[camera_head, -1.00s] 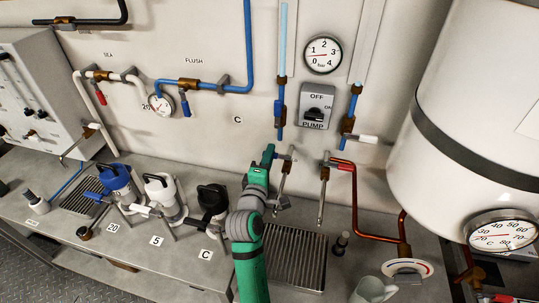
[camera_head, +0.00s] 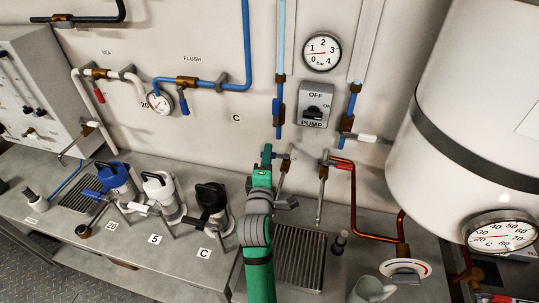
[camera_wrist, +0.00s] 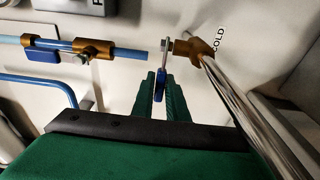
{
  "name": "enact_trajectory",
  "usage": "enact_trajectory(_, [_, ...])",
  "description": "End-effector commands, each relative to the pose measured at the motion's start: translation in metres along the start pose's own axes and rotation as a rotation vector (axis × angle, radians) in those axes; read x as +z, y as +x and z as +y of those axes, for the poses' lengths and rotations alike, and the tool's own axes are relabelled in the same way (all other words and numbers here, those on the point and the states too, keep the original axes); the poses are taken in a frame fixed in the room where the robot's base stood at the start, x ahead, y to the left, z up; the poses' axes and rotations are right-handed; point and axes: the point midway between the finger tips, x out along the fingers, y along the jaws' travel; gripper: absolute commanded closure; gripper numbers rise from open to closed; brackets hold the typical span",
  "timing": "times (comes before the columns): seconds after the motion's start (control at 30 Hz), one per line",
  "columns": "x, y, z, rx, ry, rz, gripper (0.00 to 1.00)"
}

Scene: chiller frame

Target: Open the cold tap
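The cold tap is on the wall, with a brass body (camera_wrist: 196,47) beside the COLD label (camera_wrist: 218,40) and a metal spout (camera_wrist: 245,105) in the wrist view. Its blue lever (camera_wrist: 159,84) sits between my two green fingers. In the head view the tap (camera_head: 284,166) is left of a similar tap with a red pipe. My gripper (camera_wrist: 160,82) is nearly closed, its fingers close on both sides of the lever and apparently shut on it. In the head view my gripper (camera_head: 267,155) is at the tap's left side, and the lever is mostly hidden.
The tap with the red pipe (camera_head: 324,172) is close on the right, and a drain grate (camera_head: 300,258) lies below. The pump switch (camera_head: 314,108) is above. Several canisters, including a black-topped one (camera_head: 210,205), stand left of my arm. A white tank (camera_head: 450,110) fills the right.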

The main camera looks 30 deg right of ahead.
Motion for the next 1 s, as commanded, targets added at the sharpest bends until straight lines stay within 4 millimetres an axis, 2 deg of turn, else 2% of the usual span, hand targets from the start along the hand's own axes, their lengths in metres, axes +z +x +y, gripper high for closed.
enact_trajectory(0.33, [0.0, -0.001, 0.0, 0.0, 0.0, -0.001, 0.71])
enact_trajectory(0.47, [0.0, -0.008, -0.001, -0.001, -0.001, 0.0, 0.71])
enact_trajectory(0.57, [0.0, -0.021, -0.001, -0.001, -0.001, 0.0, 0.71])
enact_trajectory(0.8, [0.0, -0.067, -0.001, -0.001, -0.001, 0.0, 0.71])
enact_trajectory(1.0, [0.0, -0.096, -0.001, -0.001, -0.001, 0.0, 0.71])
